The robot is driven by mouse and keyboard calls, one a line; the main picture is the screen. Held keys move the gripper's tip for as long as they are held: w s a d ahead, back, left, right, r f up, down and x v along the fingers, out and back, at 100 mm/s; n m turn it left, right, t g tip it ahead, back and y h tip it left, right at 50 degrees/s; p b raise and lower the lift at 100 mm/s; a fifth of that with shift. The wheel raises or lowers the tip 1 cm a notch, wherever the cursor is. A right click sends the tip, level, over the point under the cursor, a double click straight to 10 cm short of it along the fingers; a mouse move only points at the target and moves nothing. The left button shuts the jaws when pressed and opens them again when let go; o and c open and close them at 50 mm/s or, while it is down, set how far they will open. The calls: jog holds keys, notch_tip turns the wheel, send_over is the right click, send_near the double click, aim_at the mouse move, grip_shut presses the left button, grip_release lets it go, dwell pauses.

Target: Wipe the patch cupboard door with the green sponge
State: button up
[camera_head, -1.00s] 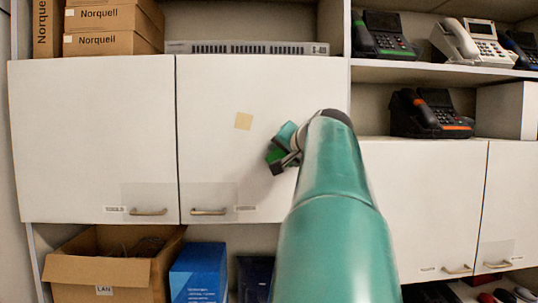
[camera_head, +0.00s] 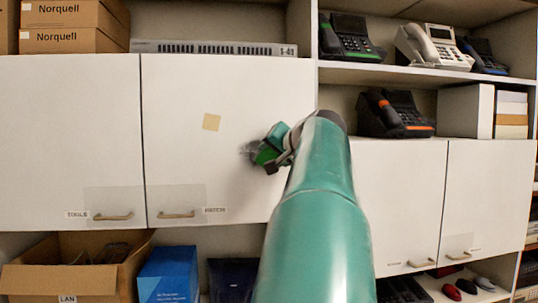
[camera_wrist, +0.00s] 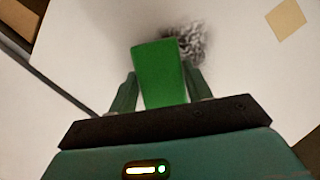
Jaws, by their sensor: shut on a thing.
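The patch cupboard door (camera_head: 225,95) is the white door with a label near its handle (camera_head: 177,214). A dark smudge (camera_head: 249,149) shows on it in the head view, and as a grey speckled patch (camera_wrist: 190,42) in the wrist view. My gripper (camera_head: 270,157) is in front of the door, just right of the smudge. It is shut on the green sponge (camera_wrist: 160,75), which sits between both fingers in the wrist view. The sponge's far end overlaps the edge of the smudge in that view. I cannot tell whether it touches the door. My arm hides the door's lower right part.
A beige square note (camera_head: 211,122) is stuck on the door up and left of the sponge. The tools door (camera_head: 70,140) is to the left. Phones (camera_head: 348,37) stand on shelves at the right. An open cardboard box (camera_head: 75,270) and a blue box (camera_head: 168,275) are below.

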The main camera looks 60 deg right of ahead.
jog(key=shift+s+d, duration=1)
jog(key=shift+w+a, duration=2.7)
jog(key=shift+w, duration=0.05)
jog(key=shift+w+a, duration=0.55)
jog(key=shift+w, duration=0.2)
jog(key=shift+w+a, duration=0.55)
jog(key=shift+w, duration=0.2)
jog(key=shift+s+r, duration=0.1)
jog(key=shift+r, duration=1.25)
jog(key=shift+s+d, duration=1.7)
jog(key=shift+s, duration=0.05)
jog(key=s+d, duration=0.4)
jog(key=shift+s, duration=0.4)
